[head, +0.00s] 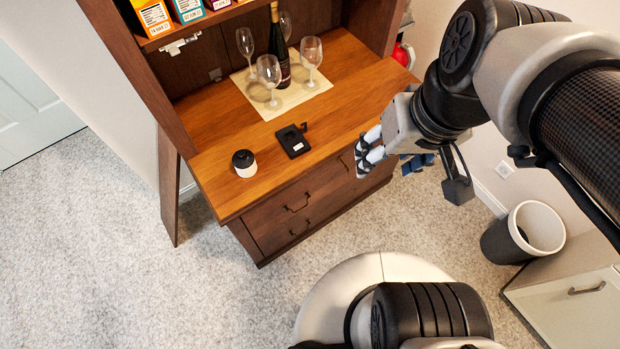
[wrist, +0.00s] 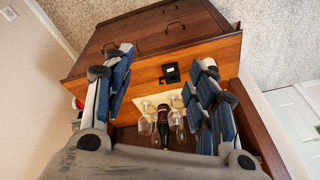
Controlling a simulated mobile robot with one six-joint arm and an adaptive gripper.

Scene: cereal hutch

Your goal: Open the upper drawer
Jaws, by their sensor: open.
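The upper drawer (head: 272,219) is in the brown wooden hutch, just under the counter edge, and its front looks flush and shut. A dark bar handle (head: 297,203) shows on its left part, and another handle (head: 343,163) shows farther right. In the wrist view the picture is turned over, and the drawer fronts (wrist: 150,38) with their handles lie beyond the counter edge. My gripper (head: 368,153) is open and empty, in front of the hutch's right side and apart from the handles. Its blue-padded fingers spread wide in the wrist view (wrist: 165,65).
On the counter (head: 230,130) stand a white jar with a dark lid (head: 244,163), a black device (head: 292,141), and a bottle (head: 279,50) with several wine glasses on a mat. A bin (head: 525,232) stands right. Carpet before the drawers is clear.

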